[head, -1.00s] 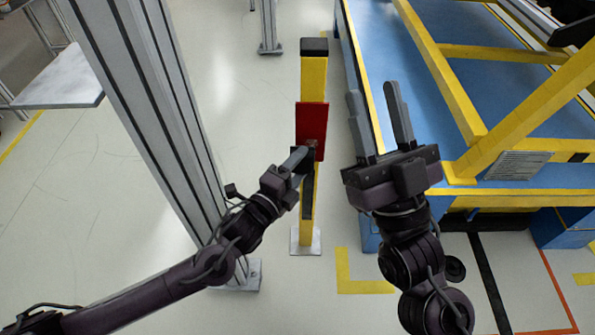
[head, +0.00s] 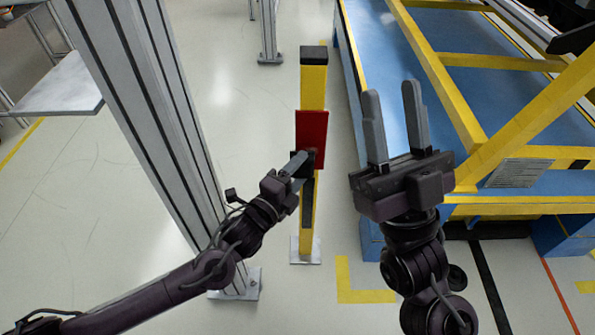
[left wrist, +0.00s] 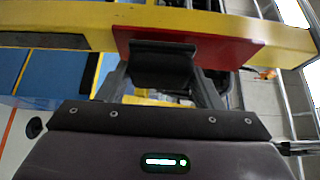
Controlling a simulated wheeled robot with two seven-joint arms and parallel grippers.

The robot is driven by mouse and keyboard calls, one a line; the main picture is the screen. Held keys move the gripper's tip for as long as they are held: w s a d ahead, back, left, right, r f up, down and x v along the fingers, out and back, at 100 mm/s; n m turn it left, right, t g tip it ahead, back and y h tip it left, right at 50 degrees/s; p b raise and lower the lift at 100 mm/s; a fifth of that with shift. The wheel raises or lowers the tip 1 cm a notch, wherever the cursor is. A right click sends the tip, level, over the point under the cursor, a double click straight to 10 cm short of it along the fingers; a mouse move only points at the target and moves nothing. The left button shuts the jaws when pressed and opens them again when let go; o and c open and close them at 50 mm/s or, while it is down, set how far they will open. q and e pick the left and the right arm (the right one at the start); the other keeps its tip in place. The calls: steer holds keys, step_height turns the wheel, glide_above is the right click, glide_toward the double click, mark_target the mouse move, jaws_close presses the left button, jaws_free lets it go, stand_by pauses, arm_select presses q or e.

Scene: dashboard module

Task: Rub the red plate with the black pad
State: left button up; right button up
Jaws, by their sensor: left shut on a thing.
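The red plate (head: 312,133) is fixed on the front of a yellow post (head: 313,88) in the middle of the head view. It also shows in the left wrist view (left wrist: 226,51). My left gripper (head: 302,160) is shut on the black pad (left wrist: 160,64), which sits between its fingers. The pad is in front of the plate's lower part and overlaps it in both views; I cannot tell for certain whether it touches. My right gripper (head: 395,125) is open and empty, to the right of the post.
A grey metal column (head: 150,130) stands left of the post. A blue platform with a yellow frame (head: 440,100) fills the right side, behind my right gripper. A grey table (head: 55,88) is at the far left. The floor between column and post is clear.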

mark_target(311, 170)
arm_select(q)
steer(key=shift+w, duration=0.95)
steer(key=shift+d, duration=0.15)
steer(key=shift+d, duration=1.85)
steer(key=shift+w+r, duration=0.1)
steer(key=shift+a+p, duration=0.7)
steer(key=shift+a, duration=1.4)
